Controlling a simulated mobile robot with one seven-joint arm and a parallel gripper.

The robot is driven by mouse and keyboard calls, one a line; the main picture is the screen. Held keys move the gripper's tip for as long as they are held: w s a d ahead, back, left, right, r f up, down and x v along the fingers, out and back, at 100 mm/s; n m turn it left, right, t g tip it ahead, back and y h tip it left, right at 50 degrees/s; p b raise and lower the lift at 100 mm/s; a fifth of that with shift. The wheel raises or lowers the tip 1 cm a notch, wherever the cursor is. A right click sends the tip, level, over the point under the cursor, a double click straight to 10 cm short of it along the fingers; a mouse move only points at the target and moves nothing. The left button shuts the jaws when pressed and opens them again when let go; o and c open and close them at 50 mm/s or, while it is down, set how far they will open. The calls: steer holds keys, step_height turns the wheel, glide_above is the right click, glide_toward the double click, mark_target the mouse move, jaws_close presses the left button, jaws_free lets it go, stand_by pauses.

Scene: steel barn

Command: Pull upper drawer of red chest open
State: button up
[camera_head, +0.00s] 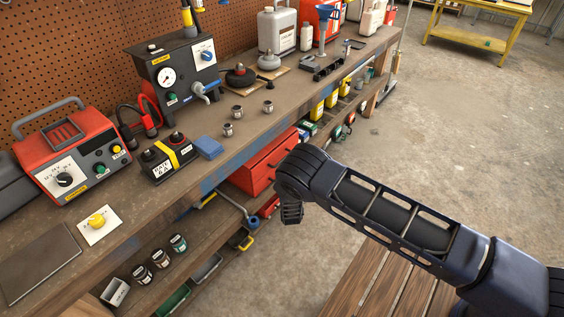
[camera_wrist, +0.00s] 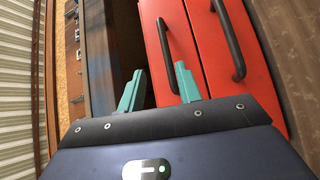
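The red chest (camera_head: 262,170) sits under the workbench in the head view, partly hidden behind my arm. In the wrist view, turned sideways, two red drawer fronts show, each with a dark bar handle. The upper drawer (camera_wrist: 182,45) is the left one, nearer the bench, and its handle (camera_wrist: 163,38) lies ahead of my fingertips, apart from them. The lower drawer's handle (camera_wrist: 230,42) is to the right. Both drawers look shut. My gripper (camera_wrist: 160,72) is open and empty, its teal fingers spread on either side of the upper handle's line. The fingers are hidden in the head view.
The wooden workbench (camera_head: 228,140) runs above the chest, carrying a red power supply (camera_head: 72,155), a gauge box (camera_head: 180,75) and small weights. A lower shelf (camera_head: 205,240) holds jars and trays. A slatted wooden top (camera_head: 385,285) is below my arm. The concrete floor (camera_head: 470,130) is open.

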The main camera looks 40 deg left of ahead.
mark_target(282, 160)
steer(key=shift+n+y, duration=0.3)
steer(key=x, duration=0.6)
steer(key=a+f+x, duration=0.1)
steer(key=x, duration=0.2)
steer(key=shift+s, duration=0.2)
jaws_close()
